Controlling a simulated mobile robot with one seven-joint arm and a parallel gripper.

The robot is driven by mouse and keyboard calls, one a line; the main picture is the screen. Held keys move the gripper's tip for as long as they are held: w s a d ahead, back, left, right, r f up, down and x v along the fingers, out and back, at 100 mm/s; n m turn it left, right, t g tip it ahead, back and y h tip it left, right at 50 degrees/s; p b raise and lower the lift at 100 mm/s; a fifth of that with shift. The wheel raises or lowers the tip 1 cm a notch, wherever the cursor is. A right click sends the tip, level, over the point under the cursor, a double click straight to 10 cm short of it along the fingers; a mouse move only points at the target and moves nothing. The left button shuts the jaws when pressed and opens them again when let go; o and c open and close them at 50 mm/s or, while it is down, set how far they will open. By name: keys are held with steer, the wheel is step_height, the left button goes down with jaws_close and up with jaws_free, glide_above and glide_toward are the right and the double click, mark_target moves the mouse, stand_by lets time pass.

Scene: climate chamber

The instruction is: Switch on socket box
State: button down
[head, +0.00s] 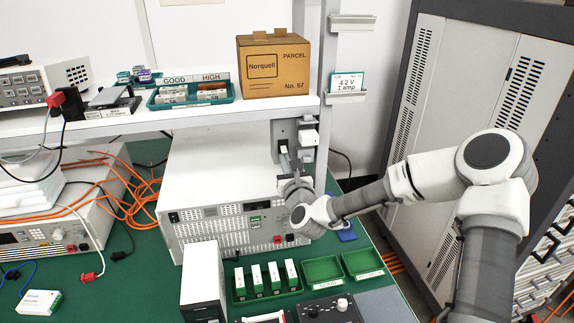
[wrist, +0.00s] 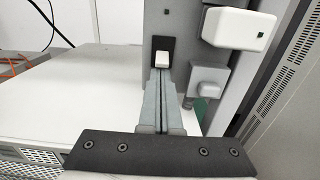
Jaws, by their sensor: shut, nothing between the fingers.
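The socket box (head: 283,129) is a grey upright box under the shelf's right end, behind the large white instrument. In the wrist view the socket box (wrist: 184,30) fills the upper middle. Its switch (wrist: 162,58) is a small white rocker in a black surround. My gripper (wrist: 163,72) is shut and empty, with its fingertips right at the lower edge of the rocker; I cannot tell whether they touch it. In the head view my gripper (head: 285,153) reaches up in front of the box and partly hides it. The rocker's position is unclear.
A white plug block (wrist: 240,28) and a grey one (wrist: 207,80) are at the box's right. The white instrument (head: 225,170) lies below my gripper. The shelf (head: 200,117) with a parcel (head: 273,65) is above. A tall grey cabinet (head: 450,90) stands right.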

steer(key=shift+r+g+p, duration=0.25)
steer(key=shift+g+p, duration=0.05)
steer(key=shift+p, duration=0.3)
steer(key=shift+s+r+g+h+p, duration=0.25)
steer(key=shift+g+p, duration=0.4)
steer(key=shift+p, duration=0.85)
steer(key=shift+r+g+h+p, duration=0.1)
steer(key=shift+r+g+p, duration=0.4)
steer(key=shift+p, duration=0.95)
steer(key=shift+f+g+p, duration=0.25)
steer(key=shift+g+p, duration=0.05)
steer(key=shift+g, duration=0.05)
steer(key=shift+s+r+g+h+p, duration=0.25)
steer(key=shift+g+p, duration=0.4)
steer(key=shift+p, duration=0.7)
steer(key=shift+w+r+g+p, duration=0.15)
steer(key=shift+r+g+p, duration=0.35)
steer(key=shift+p, duration=0.8)
steer(key=shift+f, duration=0.25)
steer(key=shift+r, duration=0.1)
